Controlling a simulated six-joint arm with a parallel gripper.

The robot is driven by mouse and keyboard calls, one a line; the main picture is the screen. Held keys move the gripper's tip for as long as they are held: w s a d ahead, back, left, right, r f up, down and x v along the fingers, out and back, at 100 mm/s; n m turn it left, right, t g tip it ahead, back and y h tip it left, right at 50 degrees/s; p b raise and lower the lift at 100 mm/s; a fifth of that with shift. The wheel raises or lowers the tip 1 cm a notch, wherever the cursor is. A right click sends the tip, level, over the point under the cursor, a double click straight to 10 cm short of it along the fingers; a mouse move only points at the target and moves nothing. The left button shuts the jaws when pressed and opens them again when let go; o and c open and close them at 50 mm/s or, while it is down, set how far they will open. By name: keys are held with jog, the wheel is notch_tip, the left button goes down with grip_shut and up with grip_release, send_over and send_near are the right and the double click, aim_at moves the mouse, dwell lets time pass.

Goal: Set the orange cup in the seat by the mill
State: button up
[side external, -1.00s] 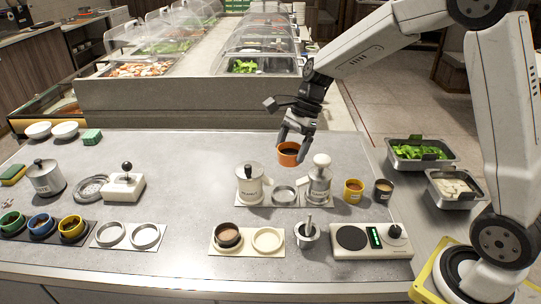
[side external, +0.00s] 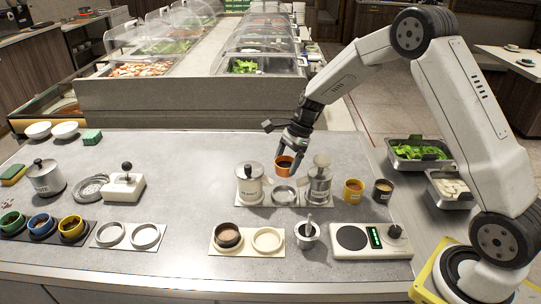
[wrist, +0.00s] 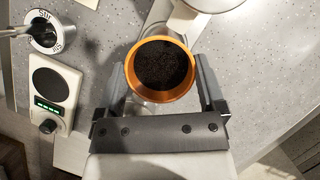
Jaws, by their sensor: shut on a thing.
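The orange cup (side external: 284,164), with dark contents, is held between the fingers of my gripper (side external: 290,152). In the wrist view the orange cup (wrist: 161,92) sits between both fingers, and its dark fill shows from above.
A yellow cup (side external: 353,191) and a dark cup (side external: 383,191) stand to the right.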

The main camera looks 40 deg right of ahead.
jog(key=shift+f, duration=0.9)
jog(key=shift+f, duration=0.15)
jog(key=shift+f, duration=3.05)
jog(key=shift+f, duration=0.55)
jog(key=o, duration=1)
jog(key=shift+r, duration=0.15)
jog(key=shift+r, duration=3.9)
jog(key=shift+s, duration=0.1)
